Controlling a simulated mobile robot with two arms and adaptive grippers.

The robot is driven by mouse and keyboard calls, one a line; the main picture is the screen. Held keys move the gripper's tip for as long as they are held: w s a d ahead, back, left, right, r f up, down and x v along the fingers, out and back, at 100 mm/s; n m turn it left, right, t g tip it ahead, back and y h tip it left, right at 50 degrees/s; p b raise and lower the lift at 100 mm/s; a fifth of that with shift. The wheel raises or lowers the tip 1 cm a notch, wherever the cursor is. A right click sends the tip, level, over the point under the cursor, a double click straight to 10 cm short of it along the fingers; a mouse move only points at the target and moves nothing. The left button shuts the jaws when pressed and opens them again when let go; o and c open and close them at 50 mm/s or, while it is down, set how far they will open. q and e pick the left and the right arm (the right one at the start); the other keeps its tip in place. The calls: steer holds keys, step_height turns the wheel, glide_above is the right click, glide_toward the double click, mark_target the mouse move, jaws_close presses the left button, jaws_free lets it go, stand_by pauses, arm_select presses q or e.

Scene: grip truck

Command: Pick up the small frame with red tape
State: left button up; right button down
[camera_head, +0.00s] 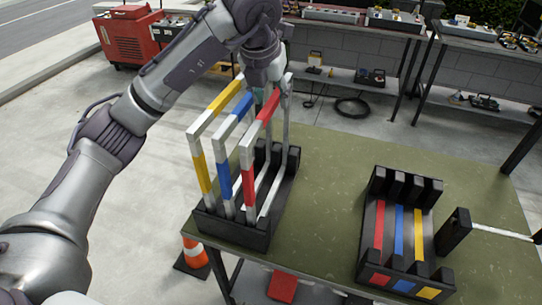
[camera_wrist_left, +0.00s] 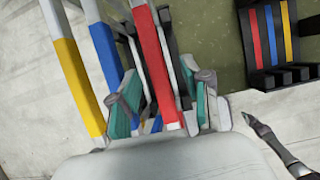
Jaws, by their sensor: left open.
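The frame with red tape (camera_head: 249,187) is a light bar frame standing upright in a black slotted rack (camera_head: 205,223) on the table. It is the rightmost of the three frames, beside the blue-taped frame (camera_head: 225,181) and the yellow-taped frame (camera_head: 202,173). My left gripper (camera_head: 266,88) is at the far upper end of the frames. In the left wrist view, its teal-padded fingers (camera_wrist_left: 163,105) are apart, with the red-taped bar (camera_wrist_left: 152,60) between them. Contact cannot be made out.
A second black rack (camera_head: 436,279) with red, blue and yellow stripes is on the right of the green table (camera_head: 325,165). A black block with a light bar (camera_head: 455,231) is beside it. Grey benches with tools line the back. An orange cone (camera_head: 194,254) stands on the floor.

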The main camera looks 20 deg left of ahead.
mark_target(269, 102)
arm_select(q)
steer(key=x, duration=0.2)
steer(key=p+x, duration=0.1)
steer(key=shift+a+f, duration=0.2)
steer(key=shift+a, duration=0.1)
steer(key=shift+w+d+f, duration=0.1)
steer(key=shift+f, duration=0.05)
steer(key=shift+f+b, duration=0.25)
steer(key=shift+b, duration=0.1)
stand_by(0.3)
jaws_close()
